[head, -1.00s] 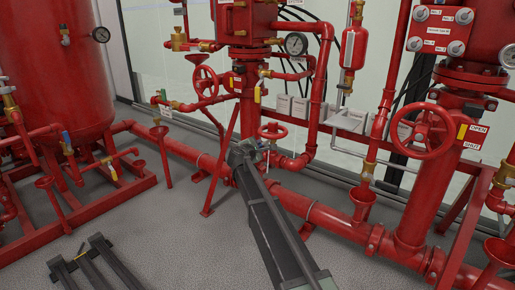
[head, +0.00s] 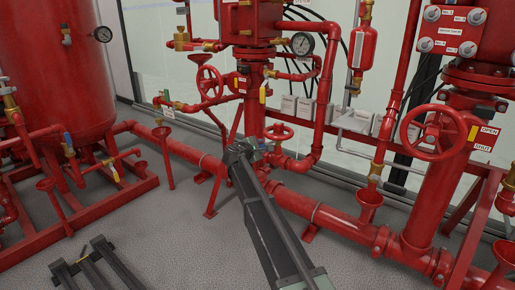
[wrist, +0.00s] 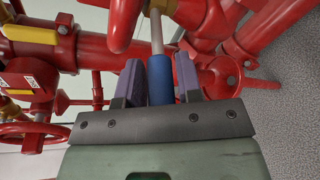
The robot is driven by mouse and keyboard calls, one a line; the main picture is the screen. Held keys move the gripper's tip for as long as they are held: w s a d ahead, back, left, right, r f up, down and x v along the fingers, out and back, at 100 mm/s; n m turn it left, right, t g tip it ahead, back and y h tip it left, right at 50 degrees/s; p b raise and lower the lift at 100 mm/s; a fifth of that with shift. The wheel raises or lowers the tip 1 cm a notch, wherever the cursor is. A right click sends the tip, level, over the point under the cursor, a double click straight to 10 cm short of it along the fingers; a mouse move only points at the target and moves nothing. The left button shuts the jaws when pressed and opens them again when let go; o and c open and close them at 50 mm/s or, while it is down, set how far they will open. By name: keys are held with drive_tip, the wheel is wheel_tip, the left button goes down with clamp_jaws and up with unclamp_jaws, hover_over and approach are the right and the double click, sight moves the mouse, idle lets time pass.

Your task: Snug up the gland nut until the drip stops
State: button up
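My gripper shows in the wrist view (wrist: 160,75) with two dark purple fingers on either side of a blue sleeve (wrist: 160,82). A silver rod (wrist: 156,32) runs from the sleeve up to a brass fitting (wrist: 160,5) at the top edge. The fingers lie close along both sides of the sleeve; whether they press on it cannot be told. No gland nut or drip can be made out.
Red pipes surround the gripper. A long low red pipe (head: 325,214) runs behind my arm. A larger handwheel (head: 432,132) stands right, and a red tank (head: 52,75) left. The grey floor (head: 150,225) at front left is partly clear.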

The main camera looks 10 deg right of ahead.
drive_tip(key=shift+o, duration=1.4)
drive_tip(key=p+v, duration=0.2)
drive_tip(key=v, duration=0.9)
drive_tip(key=shift+d, duration=0.1)
